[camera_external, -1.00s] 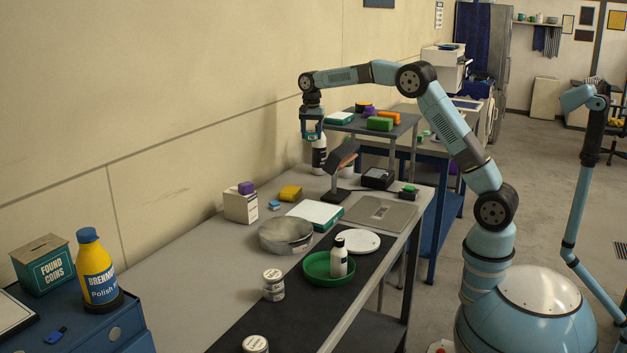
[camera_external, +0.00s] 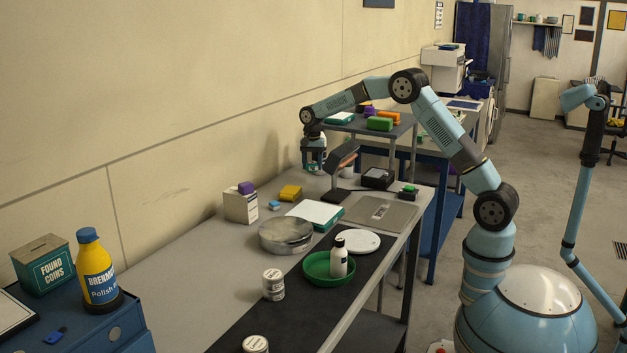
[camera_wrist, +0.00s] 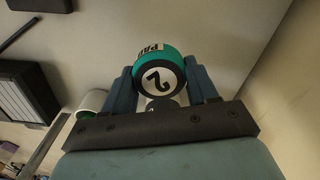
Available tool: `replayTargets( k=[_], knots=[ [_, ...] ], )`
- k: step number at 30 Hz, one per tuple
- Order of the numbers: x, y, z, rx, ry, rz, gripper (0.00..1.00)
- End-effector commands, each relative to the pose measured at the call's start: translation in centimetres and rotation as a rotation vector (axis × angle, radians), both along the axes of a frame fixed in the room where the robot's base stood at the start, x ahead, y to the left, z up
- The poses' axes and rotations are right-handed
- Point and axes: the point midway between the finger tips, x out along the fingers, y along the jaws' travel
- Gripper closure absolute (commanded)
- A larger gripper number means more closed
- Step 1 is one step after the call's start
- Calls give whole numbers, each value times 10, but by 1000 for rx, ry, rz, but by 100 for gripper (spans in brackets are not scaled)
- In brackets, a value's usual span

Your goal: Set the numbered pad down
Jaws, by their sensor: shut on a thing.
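The numbered pad (camera_wrist: 160,75) is a short teal cylinder with a white face marked 2 and the word PAD on its side. My gripper (camera_wrist: 161,84) is shut on it, with one finger on each side, in the wrist view. In the external view my gripper (camera_external: 314,162) points down over the far end of the grey bench (camera_external: 185,266), near the wall. The pad is hard to make out there, and I cannot tell whether it touches the bench.
A lamp-like stand (camera_external: 338,178) is close to the right of my gripper. A raised grey shelf (camera_external: 345,128) with coloured blocks stands behind. A white-topped teal box (camera_external: 316,213), yellow block (camera_external: 290,192) and round tin (camera_external: 286,236) lie nearer the camera.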

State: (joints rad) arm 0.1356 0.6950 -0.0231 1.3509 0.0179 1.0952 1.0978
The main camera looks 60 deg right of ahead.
Motion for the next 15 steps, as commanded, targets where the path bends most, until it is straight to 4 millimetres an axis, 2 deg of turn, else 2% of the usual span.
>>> replayTargets(
  k=[10, 15],
  knots=[
    [0, 0, -43, 0, 1, 1, 75],
    [0, 0, -48, -1, 0, 1, 75]
  ],
)
